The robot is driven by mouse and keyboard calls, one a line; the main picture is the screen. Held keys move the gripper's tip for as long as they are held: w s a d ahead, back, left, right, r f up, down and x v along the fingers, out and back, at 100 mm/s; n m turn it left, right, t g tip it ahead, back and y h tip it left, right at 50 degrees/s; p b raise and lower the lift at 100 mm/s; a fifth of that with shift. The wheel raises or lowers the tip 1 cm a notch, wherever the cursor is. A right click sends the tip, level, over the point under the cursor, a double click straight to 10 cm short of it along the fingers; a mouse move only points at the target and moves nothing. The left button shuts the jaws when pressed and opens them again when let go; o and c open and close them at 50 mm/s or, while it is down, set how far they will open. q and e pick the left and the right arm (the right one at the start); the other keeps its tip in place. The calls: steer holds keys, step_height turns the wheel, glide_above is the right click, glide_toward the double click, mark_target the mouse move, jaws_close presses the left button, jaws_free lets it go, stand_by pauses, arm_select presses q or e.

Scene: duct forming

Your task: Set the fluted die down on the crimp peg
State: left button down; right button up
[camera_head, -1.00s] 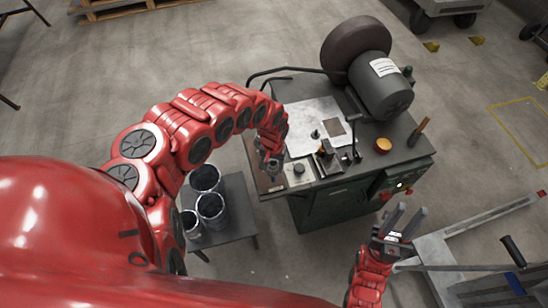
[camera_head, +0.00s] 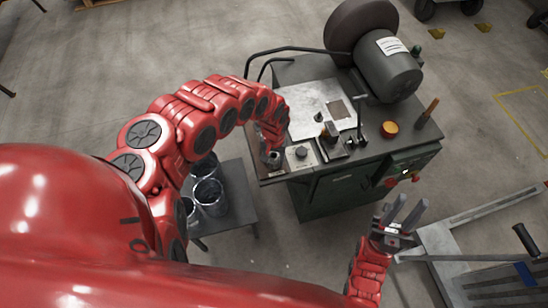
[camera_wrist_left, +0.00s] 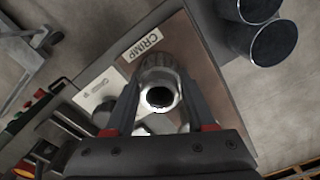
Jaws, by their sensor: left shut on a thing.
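My left gripper (camera_head: 271,157) is shut on the fluted die (camera_wrist_left: 158,88), a grey ring with ribbed sides and a dark round bore. In the left wrist view the die sits between the two fingers, over the brown board (camera_wrist_left: 192,57) beside the CRIMP label (camera_wrist_left: 139,43). The crimp peg cannot be made out; the die and fingers cover that area. I cannot tell whether the die touches the board or is around the peg. My right gripper (camera_head: 405,212) is open and empty, in front of the bench's right side.
A pale plate with a dark knob (camera_head: 301,153) lies just right of the left gripper. Further right stand an upright lever, an orange round part (camera_head: 389,129) and a large motor (camera_head: 388,68). Dark cans (camera_head: 209,194) stand on a low side table (camera_head: 237,200).

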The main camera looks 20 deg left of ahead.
arm_select(q)
steer(key=shift+f, duration=0.25)
stand_by(0.5)
steer(key=shift+c, duration=0.8)
jaws_free()
step_height(320, 180, up, 18)
steer(key=p, duration=0.7)
steer(key=shift+f, duration=0.25)
